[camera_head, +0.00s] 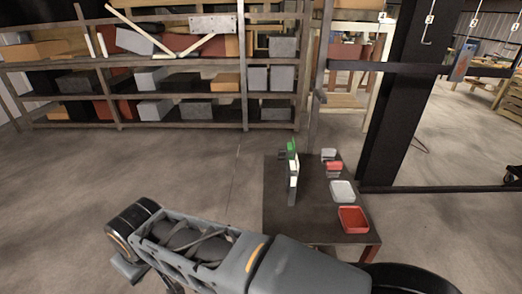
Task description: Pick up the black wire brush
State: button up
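I cannot make out a black wire brush in this view. A small dark table (275,215) stands right of centre. On it is a thin upright item with a green top (292,147) and a white and dark lower part. A white tray (342,191), a red tray (353,219) and small grey and red containers (331,161) lie along the table's right side. The insides of these are too small to read. My grey arm crosses the bottom of the view in front of the table. My gripper does not show.
Long shelves (150,95) full of boxes line the back left. A thick black post (395,110) stands behind the table's right side, with a dark rail (425,68) crossing it. Bare concrete floor (100,185) is open to the left.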

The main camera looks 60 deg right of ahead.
aim_at(282, 155)
jog(key=i, duration=1.95)
jog(key=z, duration=2.7)
jog(key=i, duration=1.75)
jog(key=z, duration=0.95)
